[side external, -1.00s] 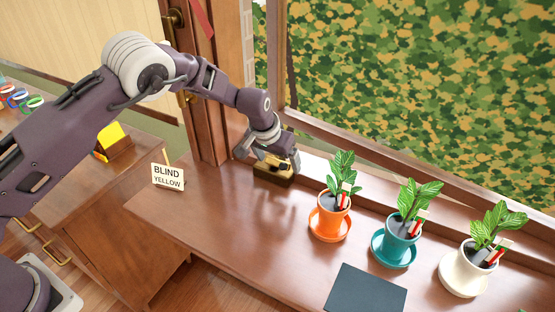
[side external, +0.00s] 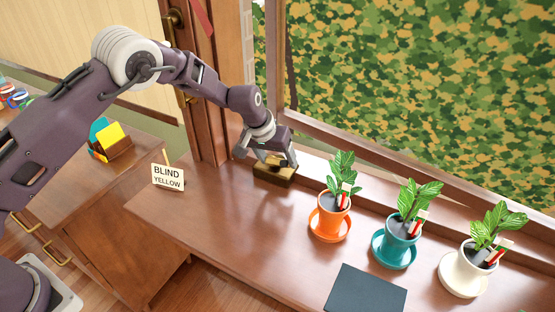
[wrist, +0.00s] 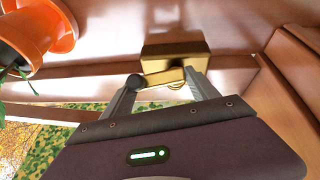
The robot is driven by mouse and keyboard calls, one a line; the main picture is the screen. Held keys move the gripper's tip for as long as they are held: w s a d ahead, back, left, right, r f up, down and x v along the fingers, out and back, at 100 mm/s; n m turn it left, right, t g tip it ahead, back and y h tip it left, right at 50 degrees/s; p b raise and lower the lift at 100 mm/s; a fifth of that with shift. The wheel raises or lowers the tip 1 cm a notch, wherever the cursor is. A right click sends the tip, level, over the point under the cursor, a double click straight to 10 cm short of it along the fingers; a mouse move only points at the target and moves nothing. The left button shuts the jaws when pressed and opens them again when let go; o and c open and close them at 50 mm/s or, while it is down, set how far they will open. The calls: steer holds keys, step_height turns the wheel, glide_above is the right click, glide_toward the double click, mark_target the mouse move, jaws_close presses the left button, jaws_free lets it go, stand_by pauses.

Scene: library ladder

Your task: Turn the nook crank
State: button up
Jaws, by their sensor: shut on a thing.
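The nook crank is a brass box (side external: 274,174) on the wooden window ledge beside the window post. In the wrist view its box (wrist: 176,47) carries a short brass crank arm (wrist: 164,77) with a dark round knob (wrist: 134,80). My gripper (side external: 271,159) is right over the crank, and its fingers hide part of it. In the wrist view my gripper (wrist: 163,88) has its two fingers on either side of the crank arm and knob, shut on the crank. A small sign (side external: 168,177) reading "BLIND YELLOW" stands on the ledge to the left.
Potted plants in an orange pot (side external: 329,217), a teal pot (side external: 399,246) and a white pot (side external: 474,262) stand to the right. A dark flat pad (side external: 365,291) lies in front. A wooden holder with yellow and teal pieces (side external: 119,147) is at left. The middle ledge is clear.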

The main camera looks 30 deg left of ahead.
steer(key=n+h, duration=0.1)
steer(key=n, duration=0.2)
steer(key=a+n+t+h, duration=0.1)
steer(key=shift+w+r+h, duration=0.25)
steer(key=shift+r+h, duration=0.05)
steer(key=shift+r, duration=0.05)
steer(key=n+h, duration=0.1)
steer(key=n, duration=0.1)
steer(key=a+n+t+h, duration=0.1)
steer(key=n, duration=0.2)
steer(key=shift+w+a+r+t, duration=0.1)
steer(key=shift+t, duration=0.2)
steer(key=n+t, duration=0.1)
steer(key=n, duration=0.1)
steer(key=a+n+t+h, duration=0.1)
steer(key=n, duration=0.2)
steer(key=shift+t, duration=0.3)
steer(key=n+t, duration=0.2)
steer(key=n, duration=0.1)
steer(key=a+n, duration=0.1)
steer(key=n, duration=0.1)
steer(key=shift+s+f+t, duration=0.25)
steer(key=shift+s+t, duration=0.05)
steer(key=shift+t, duration=0.1)
steer(key=shift+n, duration=0.4)
steer(key=o, duration=1.4)
steer(key=shift+f, duration=0.1)
steer(key=shift+c, duration=0.2)
steer(key=v, duration=0.8)
